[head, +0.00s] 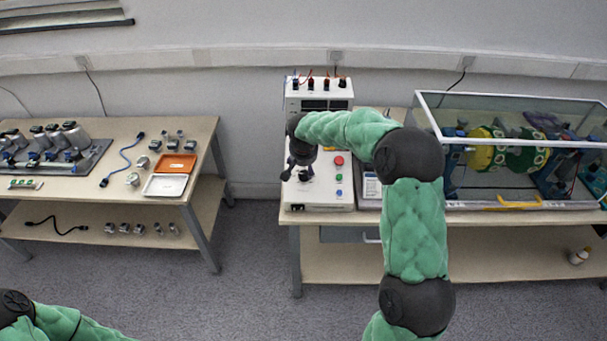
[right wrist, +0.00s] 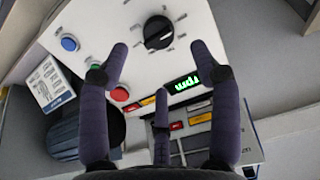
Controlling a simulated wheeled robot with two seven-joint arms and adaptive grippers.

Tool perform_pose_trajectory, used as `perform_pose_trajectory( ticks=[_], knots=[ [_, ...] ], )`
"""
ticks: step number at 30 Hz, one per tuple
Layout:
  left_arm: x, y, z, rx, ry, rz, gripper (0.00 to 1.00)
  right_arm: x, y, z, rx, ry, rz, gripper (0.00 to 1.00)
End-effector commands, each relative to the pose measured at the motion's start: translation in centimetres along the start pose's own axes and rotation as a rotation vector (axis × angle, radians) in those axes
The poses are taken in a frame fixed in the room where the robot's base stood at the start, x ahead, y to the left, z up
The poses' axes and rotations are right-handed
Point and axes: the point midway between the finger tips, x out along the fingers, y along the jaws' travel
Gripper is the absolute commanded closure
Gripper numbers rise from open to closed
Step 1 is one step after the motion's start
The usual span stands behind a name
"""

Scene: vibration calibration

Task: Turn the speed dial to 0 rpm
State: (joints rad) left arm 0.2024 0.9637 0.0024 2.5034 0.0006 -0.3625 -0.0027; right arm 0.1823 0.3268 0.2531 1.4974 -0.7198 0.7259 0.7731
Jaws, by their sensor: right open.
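The speed dial (right wrist: 158,32) is a round black knob with a white pointer line and printed scale, on the sloped white face of the control box (right wrist: 222,30). The box also stands on the right bench in the head view (head: 330,195). My right gripper (right wrist: 158,62) is open and empty, its three dark fingers spread towards the panel. The dial lies beyond the fingertips, between the two outer ones, apart from them as far as I can tell. In the head view my right gripper (head: 298,166) hangs over the box's left part and hides the dial. My left gripper is out of view.
A blue button (right wrist: 69,43), a red button (right wrist: 120,94) and a green rpm display (right wrist: 186,85) are near the dial. A power supply (head: 318,95) stands behind the box. A clear-covered rig (head: 510,150) stands to the right.

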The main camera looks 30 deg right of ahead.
Motion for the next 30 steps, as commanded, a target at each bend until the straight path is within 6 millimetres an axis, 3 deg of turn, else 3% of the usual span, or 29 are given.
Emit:
perform_pose_trajectory(
  ticks=[3, 9, 15, 23, 24, 30],
  knots=[
    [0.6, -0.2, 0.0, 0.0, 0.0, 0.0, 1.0, 2.5, 0.1, 0.1, 0.001, -0.002, 0.001, 0.37],
    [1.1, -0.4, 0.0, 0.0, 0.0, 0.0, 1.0, 5.2, 0.0, 0.1, 0.001, -0.001, 0.0, 0.37],
    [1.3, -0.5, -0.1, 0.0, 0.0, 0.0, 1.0, 6.3, 0.0, 0.0, 0.001, 0.001, -0.001, 0.37],
    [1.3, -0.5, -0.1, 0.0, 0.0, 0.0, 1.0, 6.3, 0.0, 0.0, 0.001, 0.001, -0.001, 0.37],
    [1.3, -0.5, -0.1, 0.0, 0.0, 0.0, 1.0, 6.3, 0.0, 0.0, 0.001, 0.001, -0.001, 0.39],
    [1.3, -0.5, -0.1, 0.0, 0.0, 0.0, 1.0, 6.3, 0.0, 0.0, 0.001, 0.001, -0.002, 0.91]
  ],
)
